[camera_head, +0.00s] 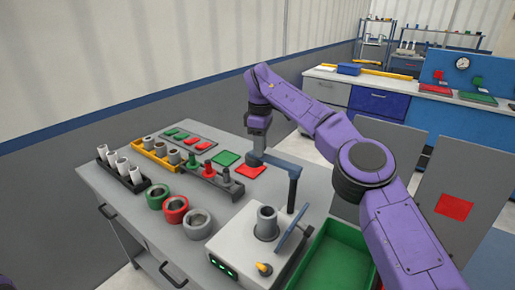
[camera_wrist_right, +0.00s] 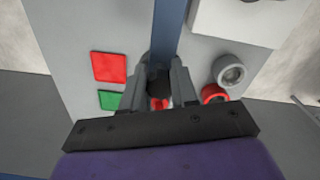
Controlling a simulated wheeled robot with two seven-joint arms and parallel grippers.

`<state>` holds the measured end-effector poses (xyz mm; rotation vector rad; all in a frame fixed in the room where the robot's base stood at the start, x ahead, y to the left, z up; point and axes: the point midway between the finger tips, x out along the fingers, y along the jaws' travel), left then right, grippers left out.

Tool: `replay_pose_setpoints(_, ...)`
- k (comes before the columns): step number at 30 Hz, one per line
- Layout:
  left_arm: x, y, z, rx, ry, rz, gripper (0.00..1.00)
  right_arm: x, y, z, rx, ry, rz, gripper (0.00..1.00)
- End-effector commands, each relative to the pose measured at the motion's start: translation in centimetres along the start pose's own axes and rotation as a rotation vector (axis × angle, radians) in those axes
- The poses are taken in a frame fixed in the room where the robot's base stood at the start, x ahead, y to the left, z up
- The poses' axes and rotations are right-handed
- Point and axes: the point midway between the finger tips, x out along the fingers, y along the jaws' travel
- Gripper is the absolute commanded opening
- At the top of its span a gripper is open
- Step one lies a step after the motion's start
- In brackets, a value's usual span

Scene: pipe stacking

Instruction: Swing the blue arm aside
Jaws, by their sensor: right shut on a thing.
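The blue arm (camera_head: 281,164) is a slim bar that reaches left from the top of a thin upright post at the white machine (camera_head: 232,250). My right gripper (camera_head: 256,150) points down over the bar's free left end and is shut on it. In the right wrist view the blue arm (camera_wrist_right: 168,32) runs up from between my two grey fingers (camera_wrist_right: 160,88), with a dark end piece between them. The fingers hide part of that end.
On the grey table (camera_head: 135,215), several rings (camera_head: 175,209), a black rack of white tubes (camera_head: 121,172) and a yellow tray (camera_head: 156,155) stand left. A green square (camera_head: 225,158) and red square (camera_head: 251,171) lie near the gripper. A green bin (camera_head: 335,262) sits right of the machine.

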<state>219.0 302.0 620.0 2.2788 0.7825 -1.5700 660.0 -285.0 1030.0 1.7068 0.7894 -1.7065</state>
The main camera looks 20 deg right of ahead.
Motion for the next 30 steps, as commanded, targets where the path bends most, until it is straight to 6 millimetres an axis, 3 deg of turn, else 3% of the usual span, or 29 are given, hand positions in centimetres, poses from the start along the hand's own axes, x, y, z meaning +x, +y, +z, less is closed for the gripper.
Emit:
replay_pose_setpoints(18,0.09,0.01,0.04,0.0,0.0,0.0,0.49,-0.16,0.47,0.23,0.041,0.0,0.005,0.0)
replay_pose_setpoints(19,0.09,0.01,0.04,0.0,0.0,0.0,0.49,-0.17,0.49,0.25,0.041,0.0,0.006,0.38)
replay_pose_setpoints(21,0.09,0.01,0.04,0.0,0.0,0.0,0.49,-0.16,0.47,0.25,0.041,0.0,0.005,0.54)
replay_pose_setpoints(30,-0.08,-0.01,-0.03,0.0,0.0,0.0,0.49,-0.38,0.31,0.06,0.036,-0.001,0.002,0.54)
